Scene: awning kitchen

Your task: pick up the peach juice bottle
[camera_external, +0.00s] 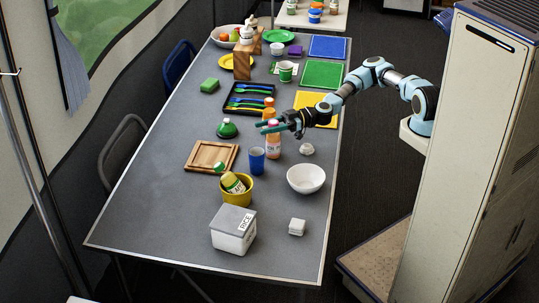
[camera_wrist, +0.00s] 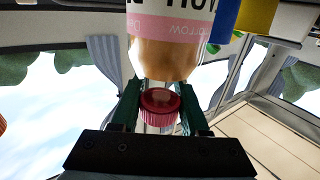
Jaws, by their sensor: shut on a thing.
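The peach juice bottle (camera_external: 273,146) is upright near the middle of the grey table, with orange-peach contents and a pink label. My gripper (camera_external: 272,126) reaches in from the right and is shut around the top of the bottle. In the wrist view the bottle (camera_wrist: 168,55) appears with its pink-red cap (camera_wrist: 160,103) towards the palm, and its neck lies between the two dark green fingers (camera_wrist: 159,112). I cannot tell whether the bottle's base touches the table.
A blue cup (camera_external: 257,161) stands just in front of the bottle, and a white bowl (camera_external: 306,179) to the right. A black cutlery tray (camera_external: 251,99) is behind.

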